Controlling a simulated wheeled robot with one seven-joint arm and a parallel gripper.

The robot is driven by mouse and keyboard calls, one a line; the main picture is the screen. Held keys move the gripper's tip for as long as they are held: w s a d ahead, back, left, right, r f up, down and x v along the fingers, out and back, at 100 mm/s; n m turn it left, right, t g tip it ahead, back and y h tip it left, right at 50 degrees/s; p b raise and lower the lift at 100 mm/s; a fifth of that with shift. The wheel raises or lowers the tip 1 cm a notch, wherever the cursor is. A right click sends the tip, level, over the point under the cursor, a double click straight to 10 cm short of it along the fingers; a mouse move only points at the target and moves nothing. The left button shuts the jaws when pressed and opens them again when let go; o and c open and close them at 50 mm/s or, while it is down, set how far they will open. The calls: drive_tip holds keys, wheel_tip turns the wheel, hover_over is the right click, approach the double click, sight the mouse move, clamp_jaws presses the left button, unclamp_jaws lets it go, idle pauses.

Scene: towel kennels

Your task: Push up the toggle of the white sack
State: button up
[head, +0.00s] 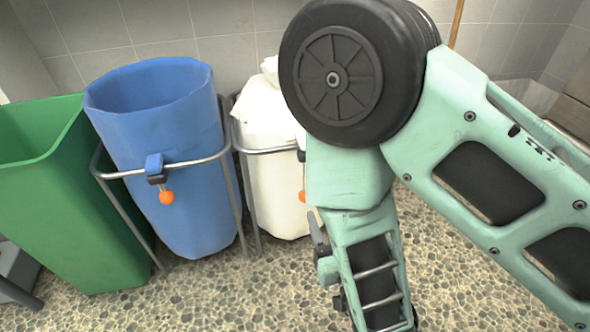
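The white sack (272,185) hangs in a metal frame behind my arm, its top bunched up and its right side hidden by the arm. An orange ball (302,197) shows at the sack's front, partly covered by my arm. A dark piece (301,156) sits above it at the frame's rail; most of this toggle is hidden, so its position is unclear. My arm crosses the right half of the head view, and its lower link points down to the bottom edge. My gripper's fingers are not in view.
A blue sack (165,125) stands open in a metal frame (195,161) on the left, with its own blue clip (154,165) and orange ball (166,198). A green bin (60,200) stands at far left. Pebbled floor (235,295) in front is clear.

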drive_tip(key=p, duration=0.1)
approach(306, 155)
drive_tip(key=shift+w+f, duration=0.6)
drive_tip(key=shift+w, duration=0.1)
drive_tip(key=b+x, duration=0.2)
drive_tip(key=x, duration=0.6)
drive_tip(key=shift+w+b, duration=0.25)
drive_tip(key=shift+b, duration=0.1)
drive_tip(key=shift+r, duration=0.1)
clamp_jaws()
